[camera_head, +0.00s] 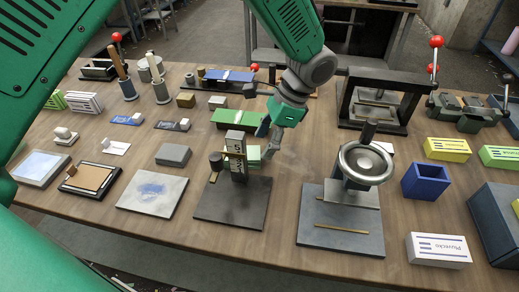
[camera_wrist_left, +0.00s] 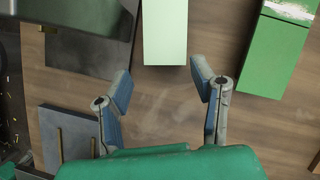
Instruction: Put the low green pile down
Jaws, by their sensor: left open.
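A pale green block (camera_head: 254,154), likely the low green pile, lies on the table behind the dark stand with the upright block, which partly hides it. In the left wrist view the pale green pile (camera_wrist_left: 165,32) has its near end just beyond the fingertips. My left gripper (camera_head: 271,143) is beside it in the head view. In the wrist view the left gripper (camera_wrist_left: 162,84) is open, with nothing between its fingers. A darker green box (camera_head: 232,119) lies behind; it also shows in the wrist view (camera_wrist_left: 270,55). My right gripper is not in view.
The dark stand (camera_head: 232,203) is close in front of the gripper. A handwheel press (camera_head: 343,215) stands to the right. A blue open box (camera_head: 425,181), yellow (camera_head: 447,149) and white packs (camera_head: 438,249) are farther right. Bare wood shows around the gripper.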

